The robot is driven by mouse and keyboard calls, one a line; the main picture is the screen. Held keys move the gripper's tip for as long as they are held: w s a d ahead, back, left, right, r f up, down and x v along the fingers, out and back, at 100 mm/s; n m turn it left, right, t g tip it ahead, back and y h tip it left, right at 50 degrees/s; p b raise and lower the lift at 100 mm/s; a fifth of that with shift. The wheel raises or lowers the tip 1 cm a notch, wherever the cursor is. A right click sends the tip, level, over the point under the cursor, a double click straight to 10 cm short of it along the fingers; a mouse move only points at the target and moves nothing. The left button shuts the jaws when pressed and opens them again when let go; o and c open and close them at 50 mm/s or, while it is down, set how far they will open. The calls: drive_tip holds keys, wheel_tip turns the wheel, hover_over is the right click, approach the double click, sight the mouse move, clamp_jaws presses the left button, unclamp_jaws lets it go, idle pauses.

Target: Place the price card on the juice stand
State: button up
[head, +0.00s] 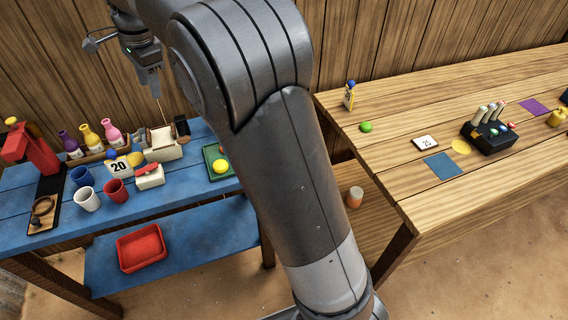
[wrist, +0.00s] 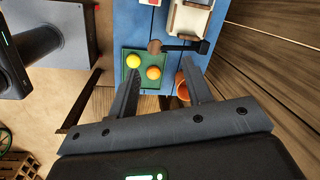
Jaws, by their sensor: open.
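A white card reading "20" (head: 118,166) stands on the blue stall table (head: 215,199), among cups and bottles. A second white card, with a number that looks like 25 (head: 425,143), lies on the wooden table at the right. I cannot tell which is the price card. The blue table holds a red press (head: 38,150) and looks like the juice stand. My gripper (head: 158,94) is open and empty above the back right of the blue table. Its spread fingers show in the wrist view (wrist: 160,68).
A green tray (head: 210,165) with yellow and orange fruit sits at the blue table's right end. Cups, bottles and a toaster-like box (head: 162,149) crowd that table. A red bin (head: 141,248) is on its lower shelf. The wooden table (head: 385,185) has bare room in front.

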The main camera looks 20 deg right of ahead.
drive_tip(key=s+d+r+n+t, duration=0.1)
drive_tip(key=s+d+r+n, duration=0.15)
drive_tip(key=s+d, duration=0.5)
drive_tip(key=s+d+r+n+t, duration=0.1)
drive_tip(key=s+d+r+n, duration=0.1)
drive_tip(key=s+d+n, duration=0.4)
drive_tip(key=s+d+f+n+t, duration=0.1)
drive_tip(key=s+d+f, duration=0.3)
drive_tip(key=s, duration=0.6)
drive_tip(key=s+d+f+n+t+h, duration=0.1)
drive_tip(key=s+d+f+n, duration=0.2)
drive_tip(key=s, duration=0.6)
drive_tip(key=shift+s+d+f+n, duration=0.35)
drive_tip(key=shift+s+d+f, duration=0.05)
drive_tip(key=shift+d, duration=0.2)
